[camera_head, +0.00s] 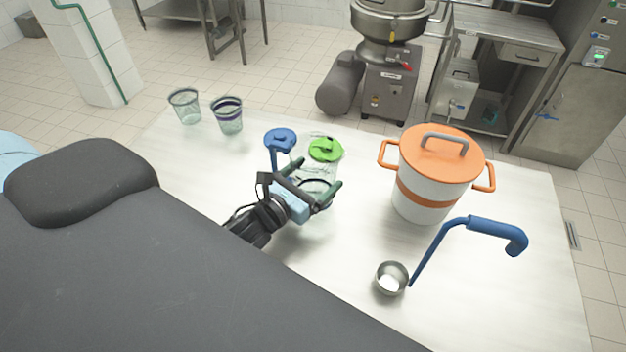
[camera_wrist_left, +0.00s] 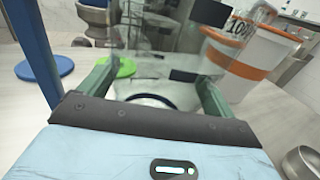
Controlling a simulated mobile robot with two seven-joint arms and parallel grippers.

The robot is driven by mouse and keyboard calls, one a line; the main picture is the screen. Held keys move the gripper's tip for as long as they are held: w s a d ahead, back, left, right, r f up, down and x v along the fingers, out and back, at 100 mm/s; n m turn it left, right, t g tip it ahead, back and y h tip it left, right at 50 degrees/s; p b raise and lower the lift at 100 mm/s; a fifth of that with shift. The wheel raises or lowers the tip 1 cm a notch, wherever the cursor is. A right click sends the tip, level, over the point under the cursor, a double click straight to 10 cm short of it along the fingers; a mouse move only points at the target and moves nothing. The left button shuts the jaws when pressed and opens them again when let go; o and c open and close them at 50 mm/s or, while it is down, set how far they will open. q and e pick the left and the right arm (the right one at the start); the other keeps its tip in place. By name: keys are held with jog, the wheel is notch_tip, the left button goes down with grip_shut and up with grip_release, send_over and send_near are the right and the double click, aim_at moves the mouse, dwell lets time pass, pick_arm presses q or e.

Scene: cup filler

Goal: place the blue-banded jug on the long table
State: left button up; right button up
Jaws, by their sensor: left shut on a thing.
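My left gripper (camera_head: 326,197) comes in from the left over the long table (camera_head: 510,285). Its green fingers also show in the left wrist view (camera_wrist_left: 150,88), on either side of a clear, see-through jug (camera_head: 318,170). It is shut on this jug, which looks upright; a dark blue ring (camera_wrist_left: 152,101) shows low between the fingers. The jug also shows in the left wrist view (camera_wrist_left: 150,62). I cannot tell whether its base touches the table. My right gripper is in neither view.
A green lid (camera_head: 326,149) and a blue disc (camera_head: 280,138) are close behind the gripper. Two clear cups (camera_head: 228,116) stand at the back left. A white pot (camera_head: 425,209) with orange lid and a blue-handled ladle (camera_head: 392,278) are at right. Bare table lies front right.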

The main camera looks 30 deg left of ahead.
pick_arm(q)
jog(key=shift+f, duration=0.6)
jog(key=shift+f, duration=0.2)
jog(key=o, duration=0.8)
jog(key=shift+c, duration=0.2)
jog(key=shift+r, duration=0.15)
jog(key=shift+s, duration=0.2)
jog(key=s, duration=0.3)
jog(key=s+a+b, duration=0.1)
jog(key=s, duration=0.3)
jog(key=s+b, duration=0.1)
jog(key=s, duration=0.2)
jog(key=shift+s+a, duration=0.2)
jog(key=shift+a, duration=0.15)
jog(key=shift+s+a, duration=0.1)
jog(key=shift+s, duration=0.45)
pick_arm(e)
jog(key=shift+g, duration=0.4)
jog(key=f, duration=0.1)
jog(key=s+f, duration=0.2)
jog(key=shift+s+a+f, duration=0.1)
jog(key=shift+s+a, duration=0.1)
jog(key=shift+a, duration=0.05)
